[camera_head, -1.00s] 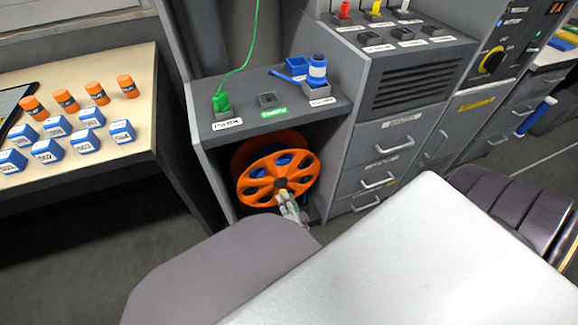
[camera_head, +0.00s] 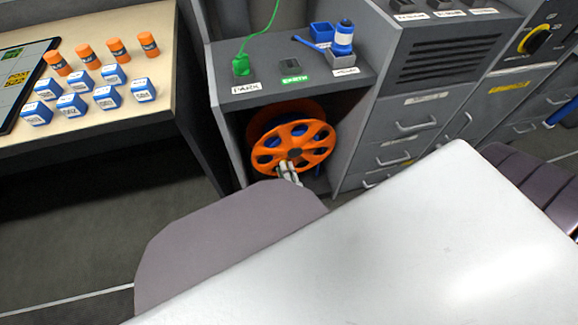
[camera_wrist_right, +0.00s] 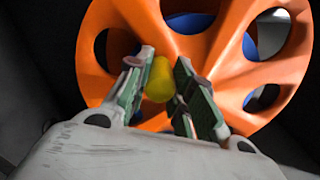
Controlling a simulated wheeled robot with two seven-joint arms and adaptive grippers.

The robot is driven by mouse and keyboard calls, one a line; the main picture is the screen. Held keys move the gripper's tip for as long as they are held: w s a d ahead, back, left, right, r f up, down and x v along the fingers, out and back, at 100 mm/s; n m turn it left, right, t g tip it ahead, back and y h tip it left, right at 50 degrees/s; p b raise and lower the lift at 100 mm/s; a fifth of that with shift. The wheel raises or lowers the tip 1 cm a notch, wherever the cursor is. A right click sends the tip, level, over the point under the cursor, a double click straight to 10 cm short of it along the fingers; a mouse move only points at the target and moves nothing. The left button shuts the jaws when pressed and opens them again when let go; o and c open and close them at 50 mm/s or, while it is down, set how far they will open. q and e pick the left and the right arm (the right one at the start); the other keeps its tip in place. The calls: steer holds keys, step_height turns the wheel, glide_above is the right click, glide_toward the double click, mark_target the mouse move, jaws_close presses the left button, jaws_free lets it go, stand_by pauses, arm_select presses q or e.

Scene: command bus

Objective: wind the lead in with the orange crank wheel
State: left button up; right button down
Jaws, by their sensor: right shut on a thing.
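The orange crank wheel (camera_head: 318,137) stands in an open bay under a grey console shelf. In the right wrist view the wheel (camera_wrist_right: 275,73) fills the upper picture, with blue showing through its openings. My right gripper (camera_head: 288,171) is at the lower part of the wheel. In the wrist view the right gripper's fingers (camera_wrist_right: 165,85) are on both sides of a yellow knob (camera_wrist_right: 160,78) on the wheel's face and shut on it. A green lead (camera_head: 268,27) runs up from a green plug (camera_head: 241,66) on the shelf. My left gripper is not in view.
A table (camera_head: 160,75) at left carries blue blocks and orange cylinders. Grey drawers (camera_head: 400,125) stand right of the bay. A large pale surface (camera_head: 400,250) covers the lower right.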

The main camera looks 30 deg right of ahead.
steer(key=shift+a+r+m, duration=0.45)
steer(key=shift+m, duration=0.55)
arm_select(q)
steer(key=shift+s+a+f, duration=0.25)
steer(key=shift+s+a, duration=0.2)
arm_select(e)
steer(key=shift+a+r+m, duration=0.15)
steer(key=shift+r+m, duration=0.05)
steer(key=shift+m, duration=0.3)
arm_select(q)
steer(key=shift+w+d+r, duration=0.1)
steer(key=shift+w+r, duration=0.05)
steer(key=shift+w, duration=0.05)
arm_select(e)
steer(key=c, duration=1.5)
jaws_free()
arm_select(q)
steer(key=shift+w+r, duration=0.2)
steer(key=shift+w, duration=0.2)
arm_select(e)
steer(key=o, duration=0.3)
steer(key=shift+w, duration=0.1)
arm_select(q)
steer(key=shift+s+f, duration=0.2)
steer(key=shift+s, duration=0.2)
